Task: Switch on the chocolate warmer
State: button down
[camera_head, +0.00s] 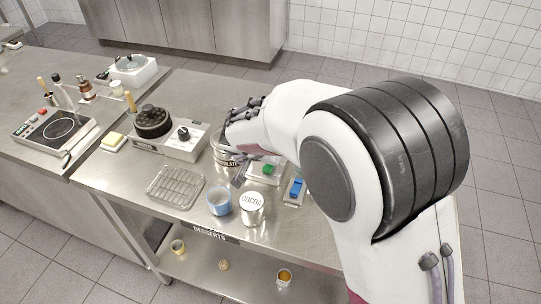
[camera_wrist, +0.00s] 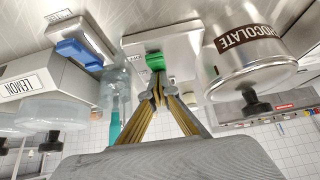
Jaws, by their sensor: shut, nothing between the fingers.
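The chocolate pot (camera_head: 226,156) is a steel vessel with a dark label band, partly behind my arm in the head view. In the wrist view, which looks upside down, the pot (camera_wrist: 262,72) is at the right, with a black knob on its lid. A green switch (camera_head: 267,169) sits on a pale box right of the pot; the wrist view shows the green switch (camera_wrist: 155,61) straight ahead of my fingers. My gripper (camera_wrist: 160,92) is shut and empty, its tips close to the green switch; I cannot tell whether they touch. My arm hides much of the gripper in the head view.
A blue switch (camera_head: 296,187) on another box stands to the right. A blue cup (camera_head: 219,201), a cocoa tin (camera_head: 252,208) and a wire rack (camera_head: 175,187) stand in front. A dial unit with a black pot (camera_head: 153,122) is at the left.

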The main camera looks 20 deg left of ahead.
aim_at(267, 168)
jog(key=shift+s+f, duration=0.1)
jog(key=shift+f, duration=0.1)
jog(key=shift+s+f, duration=0.2)
jog(key=shift+s, duration=0.55)
jog(key=shift+d, duration=0.1)
jog(key=shift+s+r, duration=0.1)
jog(key=shift+r, duration=0.65)
jog(key=r, duration=0.3)
jog(key=shift+s+r, duration=0.2)
jog(key=s+r, duration=0.5)
jog(key=s, duration=0.2)
jog(key=shift+s+r, duration=0.35)
jog(key=shift+r, duration=0.05)
